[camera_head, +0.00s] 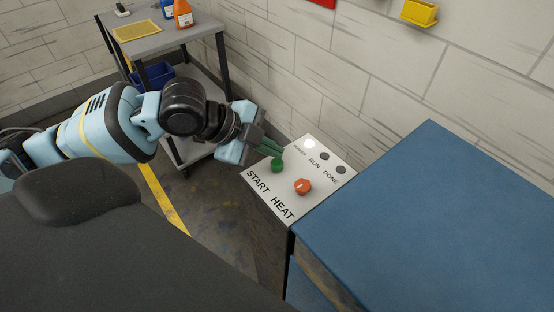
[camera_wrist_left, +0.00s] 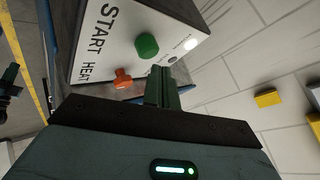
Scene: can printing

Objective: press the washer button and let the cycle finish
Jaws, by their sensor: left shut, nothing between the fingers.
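The white control panel (camera_head: 258,193) has a green START button (camera_head: 277,166), an orange-red HEAT knob (camera_head: 303,186) and a row of round lamps. The POWER lamp (camera_head: 310,144) glows white; the RUN lamp (camera_head: 324,156) and DONE lamp (camera_head: 341,170) are dark. My left gripper (camera_head: 272,147) is shut and empty, its green fingers just behind the START button, close to it. In the left wrist view the fingertips (camera_wrist_left: 160,72) show beside the green button (camera_wrist_left: 147,45) and the red knob (camera_wrist_left: 123,78). I cannot tell whether they touch the panel. My right gripper is not in view.
A large blue cabinet top (camera_head: 430,210) stands right of the panel. The brick wall (camera_head: 400,90) runs close behind. A grey cart (camera_head: 150,45) with an orange bottle (camera_head: 183,14) and a blue bin (camera_head: 158,75) stands at the upper left.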

